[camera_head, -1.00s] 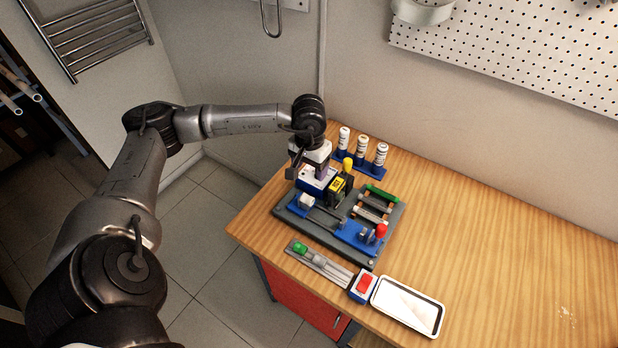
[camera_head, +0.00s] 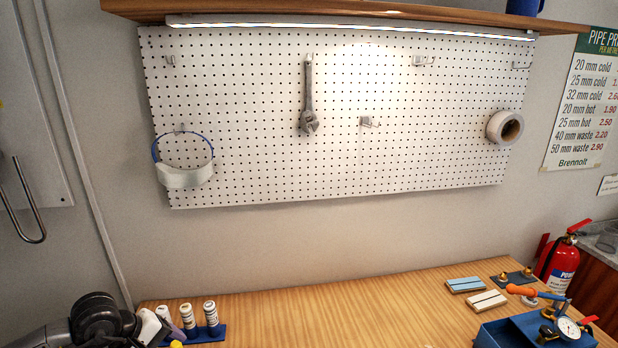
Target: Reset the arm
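My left arm (camera_head: 95,320) comes in at the bottom left corner in the head view. Its white gripper (camera_head: 152,327) is at the bottom edge, just left of a blue rack (camera_head: 214,335) with several white capped bottles. The fingertips are cut off or hidden, so I cannot tell whether they are open or shut. A bit of a yellow knob (camera_head: 176,344) shows beside the gripper. The board it worked over is below the picture. My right gripper is out of view.
The wooden bench (camera_head: 350,315) is clear in the middle. At its right are a blue tray (camera_head: 520,332) with a gauge, two small blocks (camera_head: 476,292) and a red fire extinguisher (camera_head: 562,262). A pegboard (camera_head: 400,120) with a wrench (camera_head: 309,100) hangs behind, under a shelf (camera_head: 360,14).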

